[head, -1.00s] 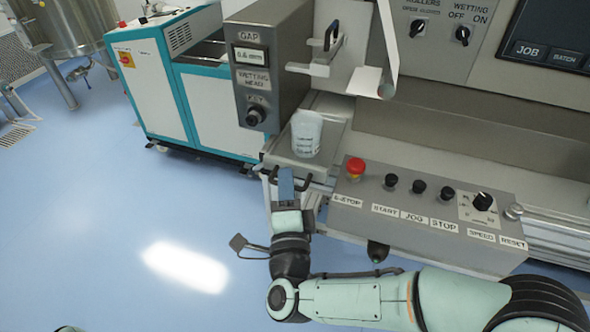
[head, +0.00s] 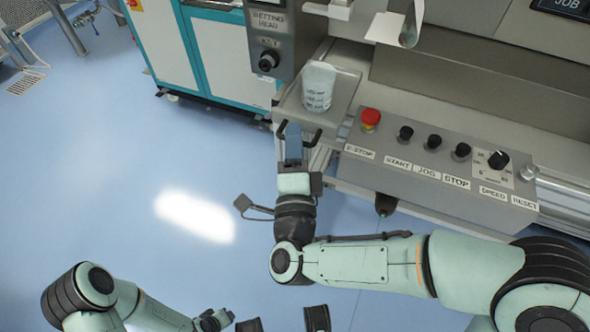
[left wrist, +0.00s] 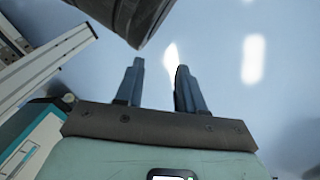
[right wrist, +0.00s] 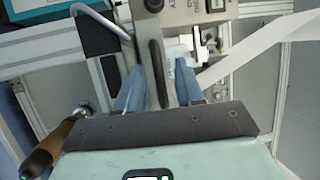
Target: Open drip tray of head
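The drip tray (head: 345,95) is a grey metal tray under the wetting head (head: 270,35), with a dark bar handle at its front. A white labelled bottle (head: 318,87) stands upright on it. My right gripper (head: 292,135) is at the handle. In the right wrist view, the blue fingers (right wrist: 160,85) are apart, with the dark handle (right wrist: 157,72) between them and small gaps beside it. My left gripper (left wrist: 158,85) is open and empty over the floor in the left wrist view.
The control panel (head: 440,165) with a red stop button (head: 370,118) and several black knobs lies right of the tray, above my right forearm. A white and teal cabinet (head: 215,55) stands at the back left. The floor in front and left is clear.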

